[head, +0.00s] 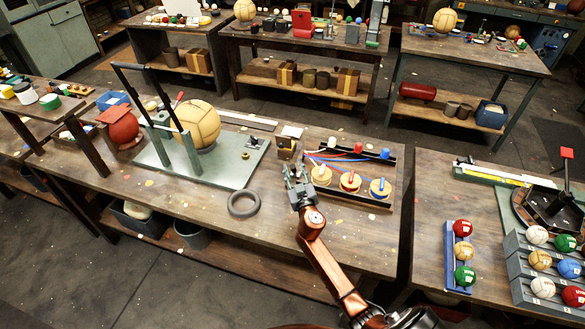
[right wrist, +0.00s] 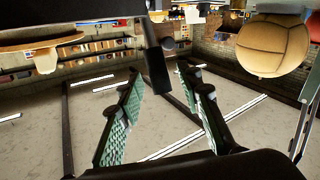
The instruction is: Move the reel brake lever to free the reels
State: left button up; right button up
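The reel tray (head: 391,180) is a dark-edged box on the near table. Three pale-topped reels stand along its front: a cream one (head: 321,175), a red one (head: 349,181) and a blue one (head: 380,188). My right gripper (head: 294,173) is just left of the tray. Its green-padded fingers (right wrist: 160,78) are spread apart in the right wrist view. A dark bar with a round knob, which looks like the brake lever (right wrist: 156,65), shows between the fingertips there; I cannot tell whether they touch it. In the head view the gripper hides that spot. My left gripper is not in view.
A small wooden block (head: 286,147) stands just behind the gripper. A grey ring (head: 243,204) lies to its left, near a green board (head: 175,165) with a dark frame and a leather ball (head: 198,125). Another table with coloured balls is at the right.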

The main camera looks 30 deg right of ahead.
jog(key=shift+w, duration=0.35)
jog(key=shift+c, duration=0.5)
grip_shut()
